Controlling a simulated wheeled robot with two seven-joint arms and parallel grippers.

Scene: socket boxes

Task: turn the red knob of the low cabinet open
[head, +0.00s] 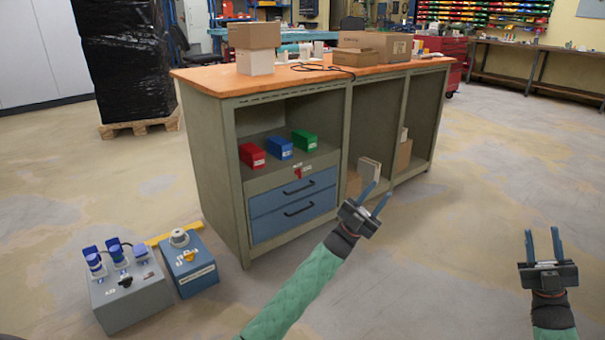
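The low cabinet (241,190) is grey-green with an orange wooden top and stands in the middle of the head view. Its small red knob (298,173) is on the strip above the two blue drawers, below the open shelf. A small white label sits by the knob. My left gripper (377,193) is open and empty, right of the knob and apart from it, in front of the cabinet's middle bay. My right gripper (542,235) is open and empty over the floor at the far right.
Red (253,156), blue (279,148) and green (304,140) boxes sit on the shelf above the knob. A grey socket box (133,299) and a blue box (190,265) stand on the floor at the lower left. Floor before the drawers is clear.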

